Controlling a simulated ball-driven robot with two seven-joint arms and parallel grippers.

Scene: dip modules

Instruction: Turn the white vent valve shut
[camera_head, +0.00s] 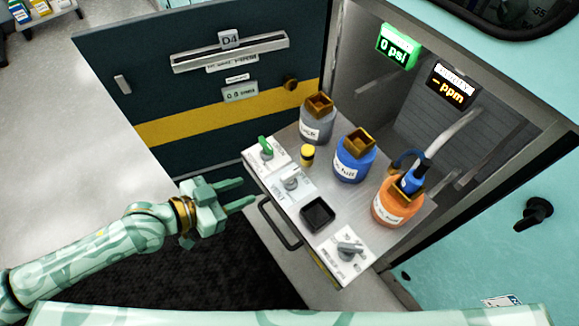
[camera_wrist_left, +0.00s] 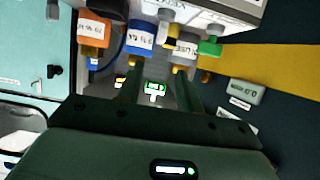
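A light, white-grey valve handle (camera_head: 291,180) sits on a white labelled plate in the middle of the pull-out shelf's front edge. A green-handled valve (camera_head: 265,147) is behind it, and a grey-handled valve (camera_head: 348,248) is at the near end. My right gripper is not in view.
Grey (camera_head: 317,125), blue (camera_head: 353,160) and orange (camera_head: 396,203) bottles stand on the shelf behind the valves. A yellow-and-black cap (camera_head: 307,155) and a black square tray (camera_head: 318,213) are nearby. A shelf handle (camera_head: 278,225) projects in front. The open door (camera_head: 200,90) stands behind my left gripper.

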